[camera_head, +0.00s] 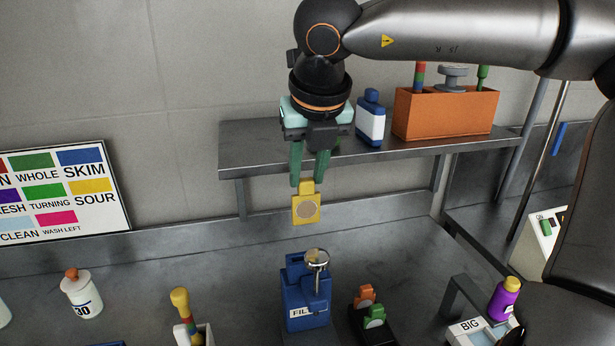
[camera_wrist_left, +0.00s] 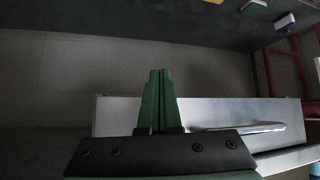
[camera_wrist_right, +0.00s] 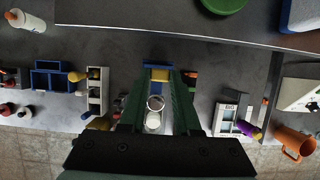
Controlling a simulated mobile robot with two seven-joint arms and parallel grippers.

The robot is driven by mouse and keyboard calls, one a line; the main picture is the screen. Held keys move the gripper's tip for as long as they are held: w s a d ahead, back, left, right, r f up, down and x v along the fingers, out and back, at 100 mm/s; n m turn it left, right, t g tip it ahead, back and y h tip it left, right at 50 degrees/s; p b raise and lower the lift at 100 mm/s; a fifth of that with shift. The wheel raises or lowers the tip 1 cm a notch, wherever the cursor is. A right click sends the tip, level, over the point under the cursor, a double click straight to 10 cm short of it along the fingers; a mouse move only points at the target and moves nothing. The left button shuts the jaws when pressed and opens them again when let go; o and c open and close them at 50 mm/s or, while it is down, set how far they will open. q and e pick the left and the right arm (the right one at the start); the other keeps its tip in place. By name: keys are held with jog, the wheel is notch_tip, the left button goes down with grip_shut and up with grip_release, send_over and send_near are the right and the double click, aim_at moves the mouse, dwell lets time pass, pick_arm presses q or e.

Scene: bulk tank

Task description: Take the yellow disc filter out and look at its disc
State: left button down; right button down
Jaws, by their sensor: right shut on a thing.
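The yellow disc filter (camera_head: 297,217) hangs upright below my right gripper (camera_head: 309,182), which is shut on its top tab. Its round disc faces the head camera and looks pale greyish-beige. The filter is clear above the blue filter box (camera_head: 295,307), which has a partly hidden label and a round metal piece at its top. In the right wrist view the yellow filter (camera_wrist_right: 159,74) shows between the fingertips. My left gripper (camera_wrist_left: 158,75) shows only in its own wrist view, with its fingers together and nothing visible between them.
A steel shelf (camera_head: 270,160) behind carries a blue-white bottle (camera_head: 371,122) and an orange bin (camera_head: 445,112). A black holder with orange and green tabs (camera_head: 372,318) stands right of the box. A colour chart (camera_head: 62,196) is at left. A white bottle (camera_head: 82,297) stands at front left.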

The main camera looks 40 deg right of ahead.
jog(key=shift+r+p, duration=1.7)
jog(key=shift+r, duration=1.05)
